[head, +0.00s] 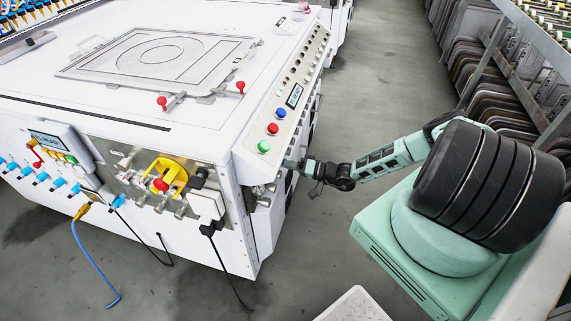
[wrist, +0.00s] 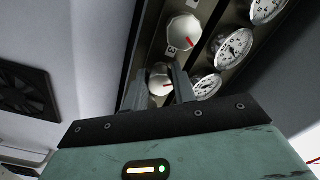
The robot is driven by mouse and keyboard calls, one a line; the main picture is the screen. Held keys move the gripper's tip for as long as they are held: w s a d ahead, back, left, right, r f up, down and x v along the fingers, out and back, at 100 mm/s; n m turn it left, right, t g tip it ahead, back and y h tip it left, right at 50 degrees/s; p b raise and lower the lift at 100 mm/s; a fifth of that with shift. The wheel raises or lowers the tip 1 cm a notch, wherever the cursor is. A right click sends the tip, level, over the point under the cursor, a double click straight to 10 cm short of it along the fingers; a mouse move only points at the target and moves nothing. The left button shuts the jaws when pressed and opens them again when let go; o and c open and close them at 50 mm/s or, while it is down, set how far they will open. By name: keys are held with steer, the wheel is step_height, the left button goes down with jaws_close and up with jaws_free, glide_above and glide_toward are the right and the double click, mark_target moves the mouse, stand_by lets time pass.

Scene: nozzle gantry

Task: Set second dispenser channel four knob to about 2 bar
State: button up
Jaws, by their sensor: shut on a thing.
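In the wrist view my gripper (wrist: 158,76) has its two fingers on either side of a pale round knob (wrist: 160,83) with a red pointer mark. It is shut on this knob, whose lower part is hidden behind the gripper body. A white dial gauge (wrist: 207,86) sits right of the held knob; its reading is too small to tell. A digit that looks like 3 is printed between the held knob and the knob above. In the head view my gripper (head: 318,174) reaches the side of the white machine (head: 225,145), below its sloped button panel; the knobs are hidden there.
Another pale knob (wrist: 185,32) with a red mark is above the held one, with gauges (wrist: 235,45) alongside. A dark fan grille (wrist: 26,92) is at the left. In the head view a rack (head: 490,75) stands at the right, with clear floor (head: 385,55) between.

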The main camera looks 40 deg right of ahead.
steer(key=shift+s+f, duration=0.1)
steer(key=o, duration=0.7)
steer(key=b+v, duration=0.1)
steer(key=v, duration=1.6)
steer(key=shift+s+d, duration=0.15)
